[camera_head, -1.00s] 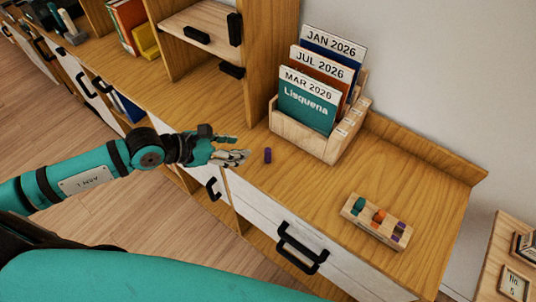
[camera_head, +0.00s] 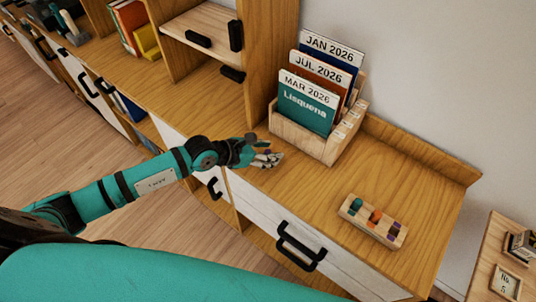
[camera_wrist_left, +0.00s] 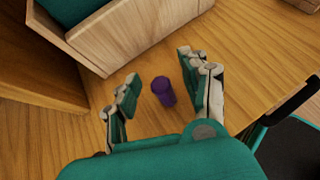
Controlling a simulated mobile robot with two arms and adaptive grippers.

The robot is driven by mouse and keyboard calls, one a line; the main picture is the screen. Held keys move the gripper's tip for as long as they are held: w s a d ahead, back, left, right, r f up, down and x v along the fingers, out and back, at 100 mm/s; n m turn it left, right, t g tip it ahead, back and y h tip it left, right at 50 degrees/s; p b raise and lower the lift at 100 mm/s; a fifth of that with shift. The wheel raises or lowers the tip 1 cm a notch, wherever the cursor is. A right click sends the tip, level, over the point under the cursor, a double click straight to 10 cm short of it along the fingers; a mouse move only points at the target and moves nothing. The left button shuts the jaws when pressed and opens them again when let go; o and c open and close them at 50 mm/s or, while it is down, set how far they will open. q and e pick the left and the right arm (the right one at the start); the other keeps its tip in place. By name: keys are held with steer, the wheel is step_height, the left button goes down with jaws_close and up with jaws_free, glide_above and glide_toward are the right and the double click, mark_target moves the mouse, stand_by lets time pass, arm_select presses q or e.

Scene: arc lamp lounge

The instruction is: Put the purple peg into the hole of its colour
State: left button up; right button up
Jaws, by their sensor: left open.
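The purple peg (camera_wrist_left: 165,95) stands on the wooden cabinet top, between the spread fingers of my left gripper (camera_wrist_left: 160,68) in the left wrist view. The fingers are open, with visible gaps on both sides of it. In the head view my left gripper (camera_head: 273,158) largely hides the peg. The wooden peg board (camera_head: 366,226) lies to the right on the same top. It holds a green peg (camera_head: 356,203) and an orange peg (camera_head: 375,217). Purple marks (camera_head: 394,230) show at its right end, where no peg stands. My right gripper is out of view.
A wooden file holder (camera_head: 300,139) with several dated folders stands just behind my left gripper. A shelf unit (camera_head: 259,60) rises to the left. The cabinet top (camera_head: 325,178) is clear between gripper and board. Black drawer handles (camera_head: 300,247) stick out in front.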

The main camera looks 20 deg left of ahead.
arm_select(q)
jaws_close()
steer(key=shift+r, duration=0.1)
stand_by(0.4)
